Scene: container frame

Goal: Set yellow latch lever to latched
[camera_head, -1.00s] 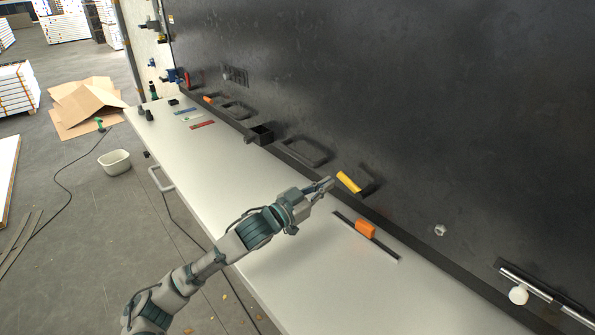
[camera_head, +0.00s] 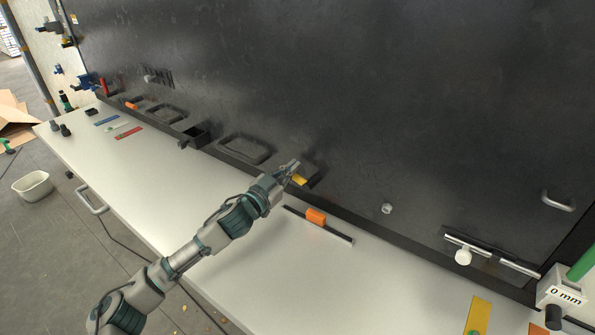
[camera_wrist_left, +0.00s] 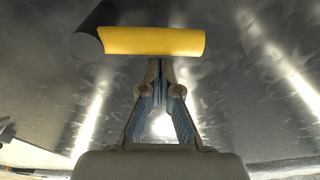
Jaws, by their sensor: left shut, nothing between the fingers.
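The yellow latch lever (camera_head: 299,180) is on a dark mount (camera_head: 314,178) low on the black panel. In the head view my left gripper (camera_head: 294,165) is right at the lever and partly covers it. In the left wrist view the yellow lever (camera_wrist_left: 152,41) lies sideways across the top, joined to a dark round pivot (camera_wrist_left: 90,35) at its left end. There the left gripper (camera_wrist_left: 160,66) is shut and empty, its fingertips just below the lever's edge; whether they touch it I cannot tell. My right gripper is not in view.
An orange slider (camera_head: 316,216) on a dark rail sits on the white bench (camera_head: 250,262) below the panel. A sliding bar with a white knob (camera_head: 462,257) is to the right. A black recessed frame (camera_head: 244,149) and an open black box (camera_head: 194,138) are to the left.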

